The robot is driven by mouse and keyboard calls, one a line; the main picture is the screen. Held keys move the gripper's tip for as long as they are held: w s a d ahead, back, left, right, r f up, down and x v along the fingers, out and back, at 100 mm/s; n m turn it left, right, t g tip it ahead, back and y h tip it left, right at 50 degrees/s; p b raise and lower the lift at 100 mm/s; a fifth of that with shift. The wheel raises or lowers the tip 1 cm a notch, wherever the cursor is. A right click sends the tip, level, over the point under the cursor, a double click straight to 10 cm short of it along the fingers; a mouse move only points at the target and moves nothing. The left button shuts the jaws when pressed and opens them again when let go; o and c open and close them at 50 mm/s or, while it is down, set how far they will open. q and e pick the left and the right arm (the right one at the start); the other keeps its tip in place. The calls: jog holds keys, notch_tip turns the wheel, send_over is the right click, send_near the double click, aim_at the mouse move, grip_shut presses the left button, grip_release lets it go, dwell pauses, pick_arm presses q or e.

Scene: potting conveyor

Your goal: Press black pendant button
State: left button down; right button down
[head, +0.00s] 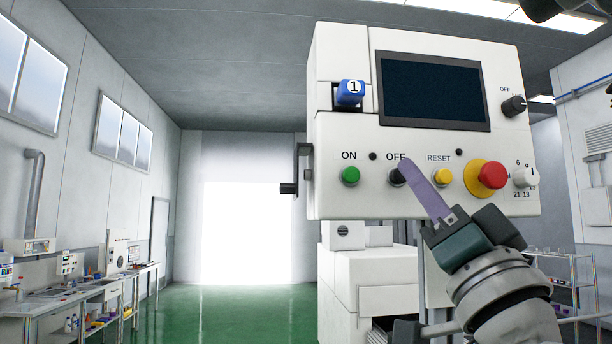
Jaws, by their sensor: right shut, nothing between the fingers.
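The white pendant box (340,205) stands right of centre with a dark screen (434,91). The black button (396,176) sits below the label OFF, between the green ON button (350,175) and the yellow RESET button (442,177). My right gripper (410,170) comes in from the lower right. It is shut and empty, with its purple fingers pointing up and left. The fingertips overlap the right edge of the black button in the picture; I cannot tell whether they touch it. My left gripper is not in view.
A red emergency knob (492,175) on a yellow ring and a white dial (524,177) are right of the yellow button. A blue tag (350,92) marked 1 is at upper left of the box. Benches (92,287) line the left wall. Green floor is open between.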

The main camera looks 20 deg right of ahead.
jog(key=s, duration=0.2)
jog(key=s+a+p, duration=0.1)
jog(key=s, duration=0.2)
jog(key=shift+a, duration=0.1)
jog(key=shift+w+y, duration=0.1)
jog(key=shift+y, duration=0.2)
dwell(0.5)
jog(key=s+a+f+n+g+y+p, duration=0.1)
jog(key=a+f+n+g+y+p, duration=0.3)
jog(key=f+g, duration=0.4)
jog(key=s+a+f+n+g+y+p, duration=0.1)
jog(key=a+f+n+g+y+p, duration=0.15)
jog(key=a+f+n+g, duration=0.45)
jog(key=s+d+f+g+h+p, duration=0.1)
jog(key=s+f+g, duration=0.3)
jog(key=s, duration=0.4)
jog(key=s+d+f+g+h+p, duration=0.1)
jog(key=s+d+f+g+h, duration=0.1)
jog(key=s+d+f+g, duration=0.2)
jog(key=s+f, duration=0.3)
jog(key=s, duration=0.1)
jog(key=shift+s+d+f, duration=0.25)
jog(key=shift+s, duration=0.15)
